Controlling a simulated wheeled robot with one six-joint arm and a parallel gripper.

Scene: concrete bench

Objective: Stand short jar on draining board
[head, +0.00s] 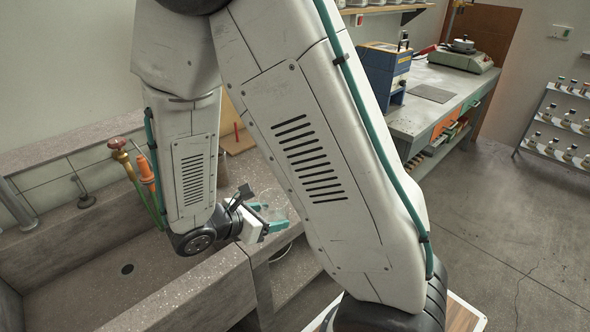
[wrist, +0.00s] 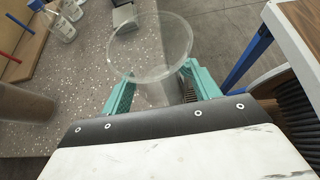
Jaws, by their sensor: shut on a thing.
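The short jar is a clear glass vessel with a wide round rim. In the wrist view the jar (wrist: 150,62) stands out between the teal fingers of my gripper (wrist: 158,88), which is shut on it. In the head view my gripper (head: 272,220) is beside the sink's right end, and the jar there is faint and partly hidden by the fingers and arm. The speckled stone surface (wrist: 95,80), which looks like the draining board, lies below and left of the jar in the wrist view. The jar appears held above its edge; the exact height cannot be told.
A stone sink (head: 130,270) with a tap (head: 120,147) is at left. In the wrist view, clear bottles (wrist: 60,28), a grey block (wrist: 124,18) and a wooden rack (wrist: 28,45) stand on the stone. Floor shows beyond its right edge. A bench (head: 425,100) stands further back.

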